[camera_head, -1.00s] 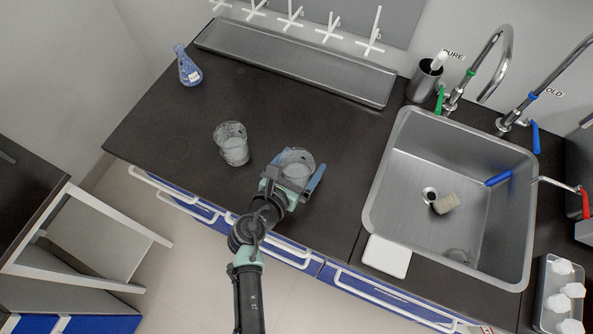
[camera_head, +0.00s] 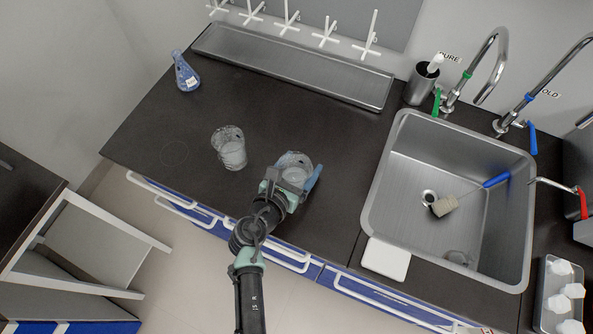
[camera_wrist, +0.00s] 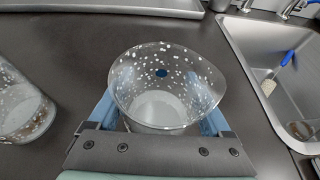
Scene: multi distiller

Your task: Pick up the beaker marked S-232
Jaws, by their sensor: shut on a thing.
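A clear glass beaker (camera_head: 295,164) with white specks stands near the counter's front edge. My gripper (camera_head: 296,176) is shut on it, with a blue finger on each side. In the wrist view the beaker (camera_wrist: 165,88) fills the space between the fingers, and a dark blue spot shows on its wall. A second, similar beaker (camera_head: 229,148) stands to the left, apart from the gripper; it also shows at the left of the wrist view (camera_wrist: 22,105). No S-232 marking is readable on either beaker. I cannot tell whether the held beaker is lifted off the counter.
A blue flask (camera_head: 187,74) stands at the back left of the dark counter (camera_head: 330,130). A long metal tray (camera_head: 290,65) lies along the back. A steel sink (camera_head: 450,200) with a brush (camera_head: 470,195) is to the right. A white block (camera_head: 386,259) sits by its front corner.

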